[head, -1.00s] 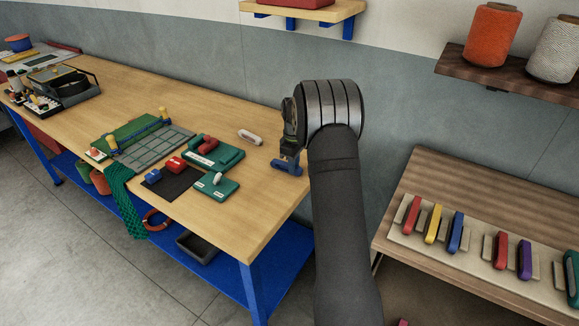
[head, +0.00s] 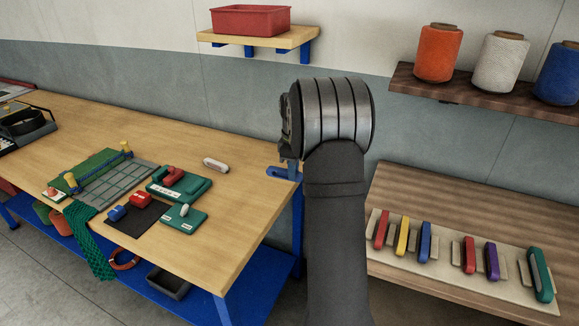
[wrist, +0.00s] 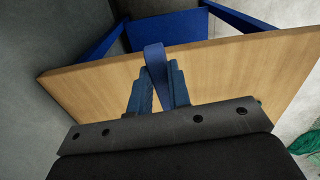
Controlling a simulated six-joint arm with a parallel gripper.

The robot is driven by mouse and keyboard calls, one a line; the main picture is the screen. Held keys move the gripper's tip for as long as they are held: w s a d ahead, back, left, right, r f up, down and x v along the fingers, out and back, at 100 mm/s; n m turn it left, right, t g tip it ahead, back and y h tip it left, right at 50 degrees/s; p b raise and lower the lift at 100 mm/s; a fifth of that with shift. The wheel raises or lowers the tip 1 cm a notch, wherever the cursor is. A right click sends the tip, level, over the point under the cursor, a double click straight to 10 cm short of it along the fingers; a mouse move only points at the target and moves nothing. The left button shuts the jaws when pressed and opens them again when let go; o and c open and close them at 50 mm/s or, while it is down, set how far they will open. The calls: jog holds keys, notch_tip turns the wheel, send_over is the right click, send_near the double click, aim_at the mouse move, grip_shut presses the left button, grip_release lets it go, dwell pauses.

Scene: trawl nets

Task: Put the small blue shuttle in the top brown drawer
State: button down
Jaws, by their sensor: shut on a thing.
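My gripper (wrist: 158,88) is shut on a blue shuttle (wrist: 155,64), a slim bar standing between the two fingers in the wrist view. In the head view the blue shuttle (head: 279,173) shows at the left of my wrist, in front of the wooden table's far right end; most of the gripper is hidden behind the wrist. No brown drawer is in view.
The wooden table (head: 235,240) carries a green net frame, green trays and a white shuttle (head: 215,165). At right, a brown bench (head: 400,190) holds a rack of coloured shuttles (head: 460,270). Thread spools (head: 437,52) stand on a shelf above; a red bin (head: 250,19) sits on another shelf.

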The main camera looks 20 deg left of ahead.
jog(key=shift+d+r, duration=0.2)
jog(key=shift+d, duration=0.15)
jog(key=shift+a, duration=0.1)
send_over(262, 198)
jog(key=f, duration=0.7)
jog(key=shift+d, duration=0.25)
jog(key=f, duration=0.4)
jog(key=shift+a+f, duration=0.1)
jog(key=shift+a, duration=0.15)
notch_tip(262, 198, up, 2)
jog(key=shift+r, duration=0.45)
